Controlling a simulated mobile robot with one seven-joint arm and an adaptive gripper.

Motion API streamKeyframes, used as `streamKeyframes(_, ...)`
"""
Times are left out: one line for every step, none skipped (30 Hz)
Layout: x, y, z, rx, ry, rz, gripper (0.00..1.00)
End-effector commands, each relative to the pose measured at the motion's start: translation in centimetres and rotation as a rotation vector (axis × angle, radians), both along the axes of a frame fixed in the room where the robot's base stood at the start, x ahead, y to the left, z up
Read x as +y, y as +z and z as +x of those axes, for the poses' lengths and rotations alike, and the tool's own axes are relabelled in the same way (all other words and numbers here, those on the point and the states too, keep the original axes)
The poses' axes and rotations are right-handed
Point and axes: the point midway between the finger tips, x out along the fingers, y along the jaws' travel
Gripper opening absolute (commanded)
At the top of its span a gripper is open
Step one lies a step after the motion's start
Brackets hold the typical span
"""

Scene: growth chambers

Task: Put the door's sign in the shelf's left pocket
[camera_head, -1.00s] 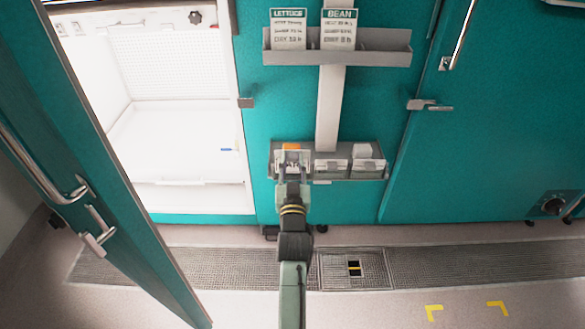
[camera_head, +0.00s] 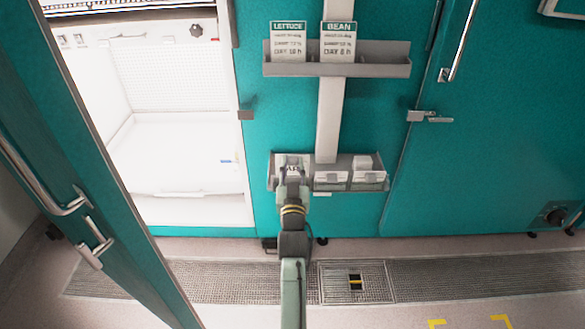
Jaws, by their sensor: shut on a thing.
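My gripper (camera_head: 292,172) is at the left pocket of the low grey shelf (camera_head: 328,187) on the teal wall, seen from behind. It is shut on a small whitish piece, which I take for the sign (camera_head: 283,161), with dark marks low on it. The gripper hides most of this piece, so I cannot tell how deep it sits in the left pocket or whether it touches the bottom. The middle and right pockets hold pale grey-white items (camera_head: 331,177). The teal door (camera_head: 110,215) stands open at the left, and no sign shows on its visible face.
An upper grey rack (camera_head: 385,66) holds a LETTUCE card (camera_head: 288,40) and a BEAN card (camera_head: 338,42). A pale vertical strip (camera_head: 330,120) runs between rack and shelf. The white chamber (camera_head: 170,150) is open at left. A floor grate (camera_head: 440,277) lies below.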

Motion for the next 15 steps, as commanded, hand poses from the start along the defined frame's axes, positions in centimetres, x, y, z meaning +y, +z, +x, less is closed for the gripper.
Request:
streamKeyframes(0.0,0.03,0.0,-0.001,0.0,0.0,0.0)
streamKeyframes(0.01,0.04,-0.01,-0.001,0.0,0.0,0.0)
streamKeyframes(0.0,0.03,-0.01,-0.001,0.0,0.0,0.0)
streamKeyframes(0.0,0.01,-0.01,-0.001,0.0,0.0,0.0)
streamKeyframes(0.0,-0.01,-0.01,-0.002,0.0,0.0,0.0)
streamKeyframes(0.01,-0.04,-0.01,-0.004,0.0,0.0,0.0)
streamKeyframes(0.01,-0.07,-0.01,-0.005,0.0,0.0,0.0)
streamKeyframes(0.01,-0.09,-0.02,-0.007,0.001,0.0,0.0)
streamKeyframes(0.01,-0.13,-0.01,-0.01,0.001,0.0,0.0)
streamKeyframes(0.01,-0.15,-0.02,-0.013,0.001,0.0,0.0)
streamKeyframes(0.01,-0.16,-0.01,-0.016,0.001,0.0,0.0)
streamKeyframes(0.01,-0.17,-0.01,-0.02,0.001,0.0,0.0)
streamKeyframes(0.01,-0.17,-0.01,-0.023,0.002,0.0,0.0)
streamKeyframes(0.02,-0.16,-0.01,-0.026,0.002,0.0,0.0)
streamKeyframes(0.02,-0.14,-0.02,-0.029,0.002,0.001,0.0)
